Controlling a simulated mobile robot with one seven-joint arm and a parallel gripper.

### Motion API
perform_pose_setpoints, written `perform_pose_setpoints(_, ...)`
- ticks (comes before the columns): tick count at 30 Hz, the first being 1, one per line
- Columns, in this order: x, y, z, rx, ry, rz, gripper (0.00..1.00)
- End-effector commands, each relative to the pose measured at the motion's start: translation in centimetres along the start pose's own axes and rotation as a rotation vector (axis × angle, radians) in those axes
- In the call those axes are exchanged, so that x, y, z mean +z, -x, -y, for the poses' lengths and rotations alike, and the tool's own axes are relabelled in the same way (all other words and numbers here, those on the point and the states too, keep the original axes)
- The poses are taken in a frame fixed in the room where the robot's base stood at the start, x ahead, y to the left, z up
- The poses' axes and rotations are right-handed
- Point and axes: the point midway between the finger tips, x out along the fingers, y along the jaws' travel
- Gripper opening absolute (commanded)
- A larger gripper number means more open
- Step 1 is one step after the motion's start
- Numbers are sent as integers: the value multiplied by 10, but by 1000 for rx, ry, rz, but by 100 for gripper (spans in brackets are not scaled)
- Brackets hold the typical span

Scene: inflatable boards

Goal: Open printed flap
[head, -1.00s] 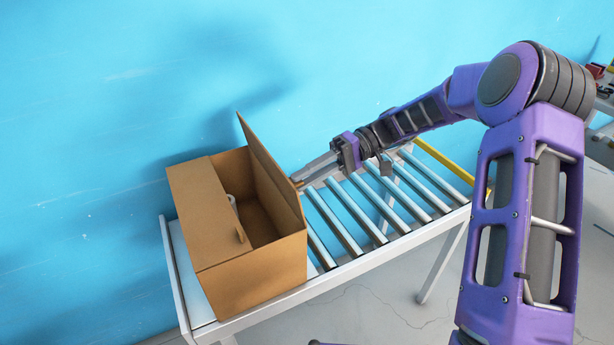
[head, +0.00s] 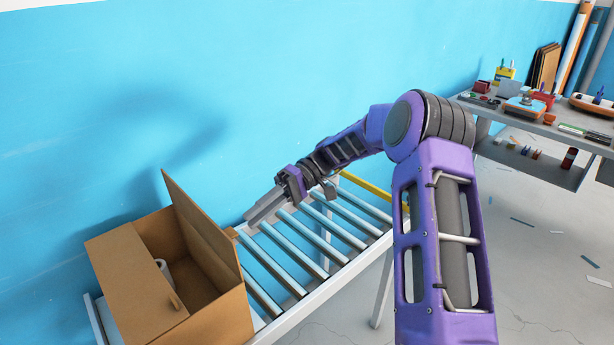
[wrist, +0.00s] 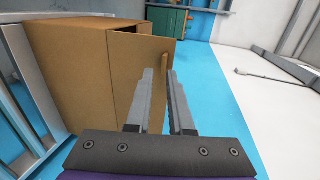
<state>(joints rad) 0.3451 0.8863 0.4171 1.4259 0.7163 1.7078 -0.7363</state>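A brown cardboard box (head: 215,322) stands at the left end of a roller conveyor. Its right flap (head: 203,230) is raised and upright; it also shows in the wrist view (wrist: 138,70). A small tab (wrist: 166,65) sticks out from that flap. The left flap (head: 132,280) lies flat over part of the opening and has its own tab (head: 174,300). No print shows on either flap. My gripper (head: 250,216) is beside the raised flap's outer face, just right of its tab. In the wrist view its fingers are parted and empty, with the tab beyond the gap.
A white cylindrical item (head: 163,270) shows inside the box. The conveyor rollers (head: 325,233) right of the box are bare. A blue wall (head: 200,80) stands close behind. A cluttered workbench (head: 545,128) is at the far right.

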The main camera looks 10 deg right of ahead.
Motion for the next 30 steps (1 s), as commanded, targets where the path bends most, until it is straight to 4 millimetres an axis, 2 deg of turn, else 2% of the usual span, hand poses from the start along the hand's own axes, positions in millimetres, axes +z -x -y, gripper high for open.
perform_pose_setpoints(30,-1,72,-6,0,0,-1,20)
